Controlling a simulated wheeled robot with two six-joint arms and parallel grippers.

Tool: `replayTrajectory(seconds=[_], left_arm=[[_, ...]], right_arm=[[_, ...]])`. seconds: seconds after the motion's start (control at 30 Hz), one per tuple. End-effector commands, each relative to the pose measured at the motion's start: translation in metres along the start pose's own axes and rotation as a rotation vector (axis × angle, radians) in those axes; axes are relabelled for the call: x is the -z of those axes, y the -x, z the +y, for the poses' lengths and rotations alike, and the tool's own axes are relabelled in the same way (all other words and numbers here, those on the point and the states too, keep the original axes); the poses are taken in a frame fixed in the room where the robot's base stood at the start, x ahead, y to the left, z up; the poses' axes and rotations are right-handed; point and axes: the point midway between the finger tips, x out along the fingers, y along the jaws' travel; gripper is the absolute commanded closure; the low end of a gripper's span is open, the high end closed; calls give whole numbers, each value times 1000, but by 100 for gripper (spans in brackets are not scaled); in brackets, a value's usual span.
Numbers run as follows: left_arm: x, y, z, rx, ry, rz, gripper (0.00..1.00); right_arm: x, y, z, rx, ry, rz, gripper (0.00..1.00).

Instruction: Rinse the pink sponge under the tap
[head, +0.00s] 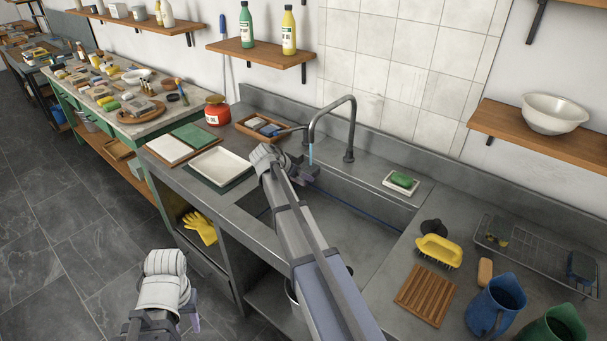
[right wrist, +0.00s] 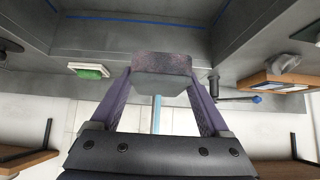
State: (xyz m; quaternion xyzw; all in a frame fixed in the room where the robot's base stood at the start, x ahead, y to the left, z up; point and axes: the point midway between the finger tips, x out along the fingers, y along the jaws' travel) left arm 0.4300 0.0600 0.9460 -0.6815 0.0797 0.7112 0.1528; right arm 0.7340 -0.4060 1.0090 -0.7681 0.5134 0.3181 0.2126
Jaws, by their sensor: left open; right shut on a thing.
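My right gripper (head: 303,177) is shut on a block-like sponge (right wrist: 161,70), which looks dark, dull mauve-grey rather than clear pink. It spans the two fingers in the right wrist view. The grey tap (head: 350,120) arches over the sink, and a thin blue water stream (head: 311,153) falls from its spout onto or right beside the held sponge. The stream also shows in the right wrist view (right wrist: 157,115), meeting the sponge's edge. In the head view the sponge is small and partly hidden by my gripper. My left gripper (head: 190,318) is open and empty at the lower left, away from the sink.
The metal sink (head: 365,235) lies below my right arm. A green soap on a white dish (head: 401,183) sits on its back right edge. To the right are a yellow brush (head: 439,250), a wooden rack (head: 425,295) and a blue jug (head: 495,304). A white tray (head: 220,166) stands left.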

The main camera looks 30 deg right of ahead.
Motion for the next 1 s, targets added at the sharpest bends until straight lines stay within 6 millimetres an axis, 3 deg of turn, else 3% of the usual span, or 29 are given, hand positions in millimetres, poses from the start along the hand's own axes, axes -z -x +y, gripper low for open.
replayTrajectory(seconds=[0.57,1.0], left_arm=[[0,0,0,0,0,0,52],[0,0,0,0,0,0,52]], right_arm=[[5,-5,6,0,0,0,71],[-1,1,-2,0,1,0,71]])
